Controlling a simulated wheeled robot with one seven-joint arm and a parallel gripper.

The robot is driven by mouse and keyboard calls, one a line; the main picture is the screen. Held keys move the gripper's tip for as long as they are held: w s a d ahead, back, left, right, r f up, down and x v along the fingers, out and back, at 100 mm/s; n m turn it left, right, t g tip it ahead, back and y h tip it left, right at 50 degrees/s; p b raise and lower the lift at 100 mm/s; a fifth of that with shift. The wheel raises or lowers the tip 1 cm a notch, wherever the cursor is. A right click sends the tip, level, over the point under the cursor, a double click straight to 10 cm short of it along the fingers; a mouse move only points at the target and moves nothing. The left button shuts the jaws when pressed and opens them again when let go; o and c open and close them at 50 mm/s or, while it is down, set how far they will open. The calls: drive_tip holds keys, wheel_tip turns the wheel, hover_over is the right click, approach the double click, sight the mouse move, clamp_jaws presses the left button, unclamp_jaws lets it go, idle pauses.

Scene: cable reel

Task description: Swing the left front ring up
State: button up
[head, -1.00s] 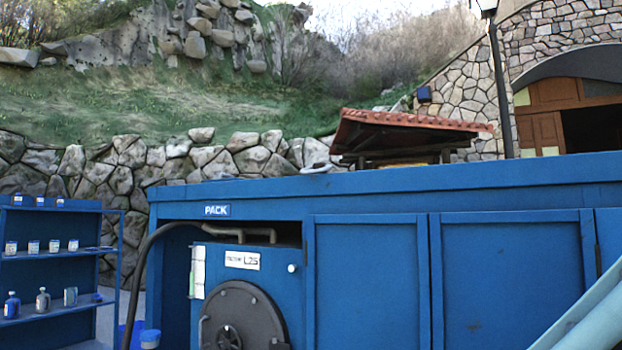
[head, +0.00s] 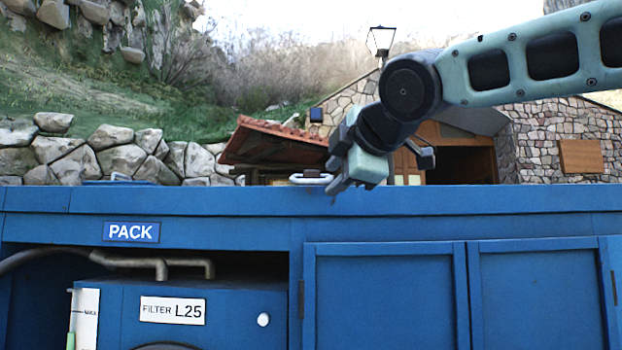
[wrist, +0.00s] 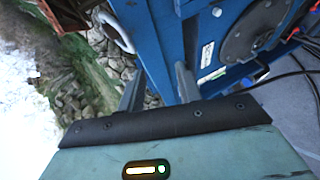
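A pale metal ring (head: 311,179) sits low at the top edge of the blue cabinet (head: 250,228); whether it lies flat or is tilted I cannot tell. It also shows as a rounded loop in the wrist view (wrist: 117,31), ahead and left of my fingers. My gripper (head: 352,181) points down just right of the ring in the head view, apart from it. In the wrist view the two fingers of my gripper (wrist: 160,78) stand apart with nothing between them. A second small grey loop (head: 120,177) shows farther left on the cabinet top, partly hidden.
The filter unit (head: 205,325) sits in the cabinet's open bay, with pipes (head: 160,265) above it. Closed cabinet doors (head: 385,295) are to the right. A tiled roof (head: 275,145) and stone wall stand behind. The air above the cabinet left of my gripper is clear.

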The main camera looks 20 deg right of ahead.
sight(312, 181)
wheel_tip(312, 181, up, 5)
drive_tip(key=d+t, duration=0.1)
drive_tip(key=d, duration=0.1)
drive_tip(key=p+x, duration=0.2)
drive_tip(key=x, duration=0.6)
drive_tip(key=p+x, duration=0.3)
drive_tip(key=x, duration=0.6)
drive_tip(key=shift+w+d, duration=0.2)
drive_tip(key=shift+w, duration=0.05)
clamp_jaws()
